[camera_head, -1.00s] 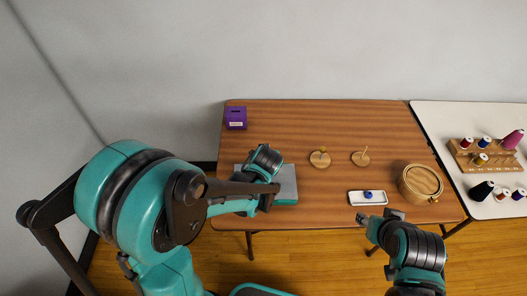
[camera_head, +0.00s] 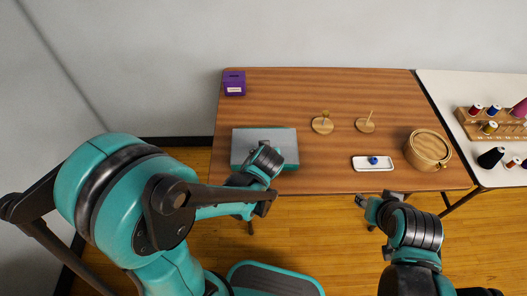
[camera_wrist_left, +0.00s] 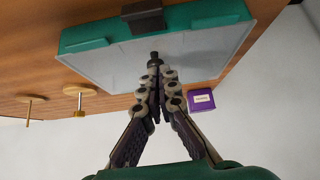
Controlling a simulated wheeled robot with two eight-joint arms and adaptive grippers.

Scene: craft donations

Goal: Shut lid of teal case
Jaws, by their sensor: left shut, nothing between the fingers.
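The teal case (camera_head: 288,166) sits at the table's near left edge. Its grey lid (camera_head: 245,138) lies over the base and looks flat; I cannot tell if it is fully closed. The left wrist view shows the grey lid panel (camera_wrist_left: 110,62), a teal edge (camera_wrist_left: 205,14) and a dark latch (camera_wrist_left: 143,18). My left gripper (camera_wrist_left: 155,68) is shut and empty, in front of the lid panel; I cannot tell if it touches. In the head view my left forearm covers the case's near middle. My right gripper (camera_head: 362,202) hangs near the table's front edge, away from the case.
A purple box (camera_head: 234,84) stands at the back left. Two wooden spindles (camera_head: 322,125) (camera_head: 365,125), a white tray (camera_head: 383,168) with a blue item and a round wooden box (camera_head: 428,150) are to the right. A white table (camera_head: 455,90) holds thread spools.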

